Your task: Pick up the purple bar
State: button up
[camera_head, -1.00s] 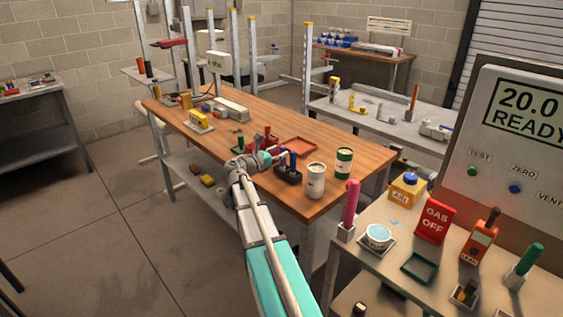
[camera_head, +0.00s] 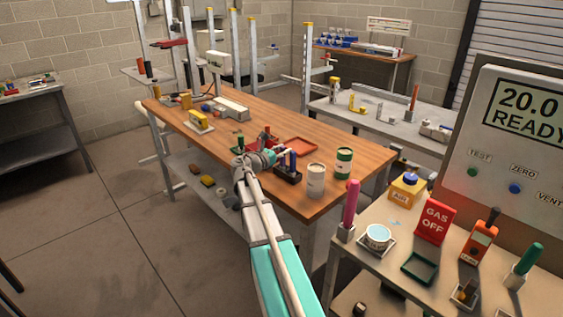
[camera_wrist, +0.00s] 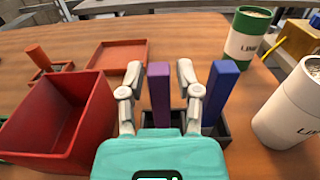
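The purple bar (camera_wrist: 159,92) stands upright in a dark holder (camera_wrist: 226,128) in the wrist view. A blue bar (camera_wrist: 217,92) stands upright to its right in the same holder. My gripper (camera_wrist: 160,73) is open, with one finger on each side of the purple bar and a gap visible on both sides. I cannot tell how deep the bar sits between the fingers. In the head view my gripper (camera_head: 280,154) is at the holder (camera_head: 288,175) on the wooden table, by the blue bar (camera_head: 292,160). The purple bar is hard to make out there.
A red box (camera_wrist: 62,115) stands close on the left, with a flat red tray (camera_wrist: 122,54) behind it. A white can (camera_wrist: 290,105) and a green can (camera_wrist: 247,36) stand to the right.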

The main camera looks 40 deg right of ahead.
grip_shut()
jog(key=shift+r, duration=0.1)
notch_tip(320, 180, up, 3)
jog(key=p, duration=0.3)
jog(key=shift+f, duration=0.2)
jog(key=s+a+r+p, duration=0.4)
jog(key=a+r+p, duration=0.6)
jog(key=a, duration=0.3)
jog(key=shift+s+a, duration=0.15)
jog(key=shift+s, duration=0.05)
jog(key=shift+r, duration=0.1)
dwell(0.8)
